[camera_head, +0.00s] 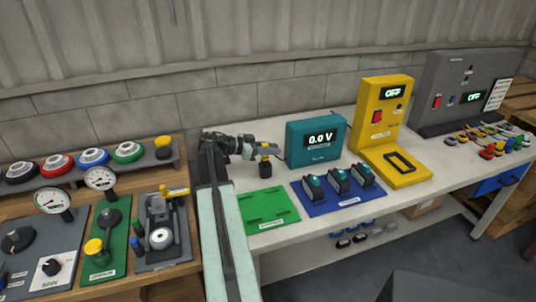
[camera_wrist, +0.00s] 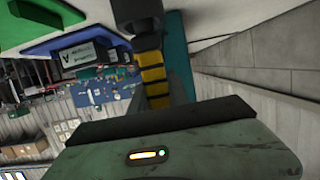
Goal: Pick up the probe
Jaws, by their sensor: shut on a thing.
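The probe (camera_head: 265,168) is a small black and yellow piece left of the teal voltmeter (camera_head: 315,138), which reads 0.0 V. My gripper (camera_head: 261,151) is shut on the probe and holds it upright at the back of the white bench, beside the voltmeter. In the wrist view the probe (camera_wrist: 153,72) shows as a dark shaft with yellow bands, standing up from the jaws. The fingertips are largely hidden. I cannot tell whether the probe's lower end touches the bench.
A green plate (camera_head: 268,212) lies in front of the probe. A blue tray (camera_head: 335,203) with several teal-topped cells is to its right. A yellow unit (camera_head: 388,110) and a grey unit (camera_head: 462,80) read OFF. A wooden bench with gauges and knobs is on the left.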

